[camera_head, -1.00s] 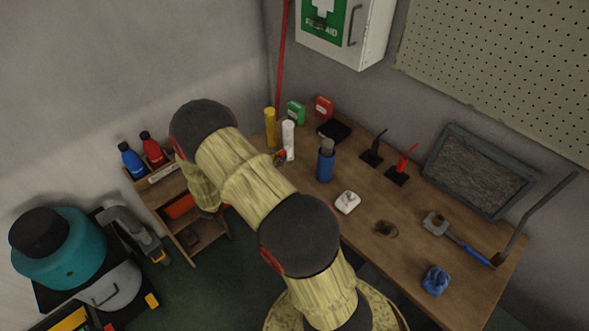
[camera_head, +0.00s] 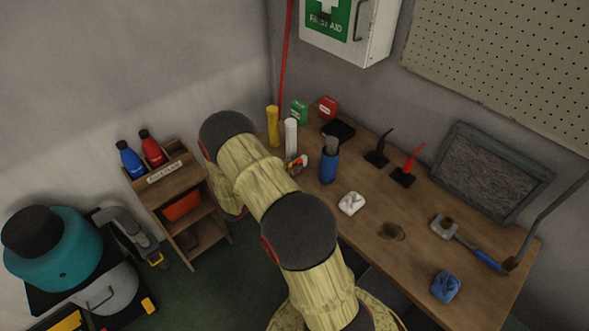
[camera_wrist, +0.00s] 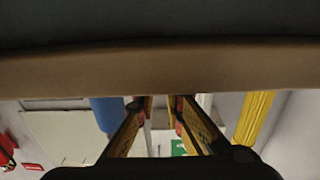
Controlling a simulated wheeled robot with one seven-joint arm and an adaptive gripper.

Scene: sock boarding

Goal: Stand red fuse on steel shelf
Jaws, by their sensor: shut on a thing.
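My gripper (camera_head: 297,163) shows just past my arm, near the table's left edge and below the white cylinder in the head view. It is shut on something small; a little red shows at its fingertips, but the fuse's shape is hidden. In the wrist view the two orange-and-black fingers (camera_wrist: 160,106) reach forward with a narrow gap between their tips, and what they hold does not stand out there. I cannot make out a steel shelf in either view.
A yellow cylinder (camera_head: 272,126), a white cylinder (camera_head: 291,138) and a blue holder (camera_head: 328,166) stand on the wooden table (camera_head: 372,262) near the gripper. A white block (camera_head: 351,203) lies in front. A wooden rack (camera_head: 170,165) with bottles stands left. A brown band crosses the wrist view.

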